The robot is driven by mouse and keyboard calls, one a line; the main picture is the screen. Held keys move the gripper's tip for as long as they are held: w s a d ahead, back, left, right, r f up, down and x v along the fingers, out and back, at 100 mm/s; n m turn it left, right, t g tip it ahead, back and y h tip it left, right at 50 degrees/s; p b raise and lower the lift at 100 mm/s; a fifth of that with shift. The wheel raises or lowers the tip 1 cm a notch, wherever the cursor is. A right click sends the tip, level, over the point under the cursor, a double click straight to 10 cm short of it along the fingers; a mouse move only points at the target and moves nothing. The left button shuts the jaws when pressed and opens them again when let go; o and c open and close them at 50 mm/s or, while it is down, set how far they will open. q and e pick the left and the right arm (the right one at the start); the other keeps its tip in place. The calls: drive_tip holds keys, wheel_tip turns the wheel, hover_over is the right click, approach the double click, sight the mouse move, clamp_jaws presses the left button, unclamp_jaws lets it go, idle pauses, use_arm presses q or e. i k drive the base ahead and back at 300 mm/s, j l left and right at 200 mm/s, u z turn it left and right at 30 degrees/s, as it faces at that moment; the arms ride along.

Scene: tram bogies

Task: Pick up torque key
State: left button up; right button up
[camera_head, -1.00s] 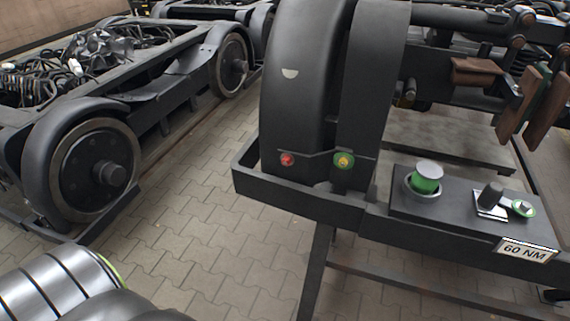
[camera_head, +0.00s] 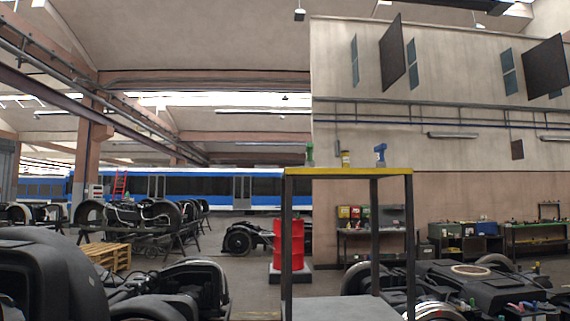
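I see nothing I can surely call the torque key. A small blue upright tool (camera_head: 380,153) stands on the high table (camera_head: 347,171) with the yellow-edged top. Beside it on the same top stand a small yellow item (camera_head: 346,158) and a green bottle-like item (camera_head: 310,152). They are too small to tell more. Neither of my grippers shows in the head view.
A red barrel (camera_head: 291,244) stands behind the table. Dark bogie parts fill the lower left (camera_head: 45,275) and lower right (camera_head: 450,280). A wooden pallet (camera_head: 110,256) lies at left. Workbenches (camera_head: 535,238) line the right wall; a blue tram (camera_head: 220,190) stands behind.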

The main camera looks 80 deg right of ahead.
sight(379, 148)
drive_tip(key=z, duration=3.05)
drive_tip(key=u, duration=0.3)
drive_tip(key=i+l+u, duration=0.4)
drive_tip(key=i+l, duration=0.2)
drive_tip(key=i+l+u, duration=0.25)
drive_tip(key=l, duration=0.15)
drive_tip(key=i+l+u, duration=0.2)
drive_tip(key=l, duration=0.25)
